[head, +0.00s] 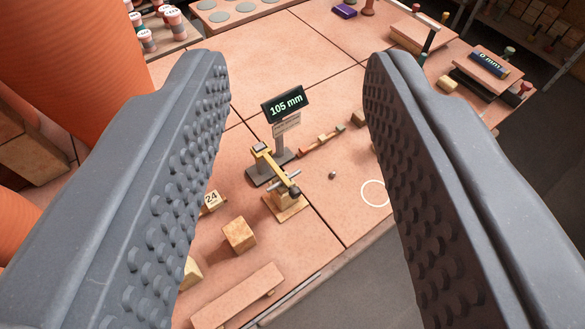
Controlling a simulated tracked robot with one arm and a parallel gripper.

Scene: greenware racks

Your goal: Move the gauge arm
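The gauge arm (275,167) is a yellow bar on a small wooden block base (287,208), with a grey rod across it near its lower end. It stands on the tiled table in the middle of the view. A dark display reading 105 mm (285,104) stands on a grey post just behind it. My gripper (295,75) is open, with its two grey studded fingers wide apart on either side of the view. Nothing is between the pads; the gauge shows beyond and below them, apart from both fingers.
A wooden cube (239,235), a card marked 24 (212,199) and a long wooden bar (237,297) lie in front and left. A white ring (374,193) marks the right side. A second display reading 0 mm (489,64) is at the far right. The table edge drops away at lower right.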

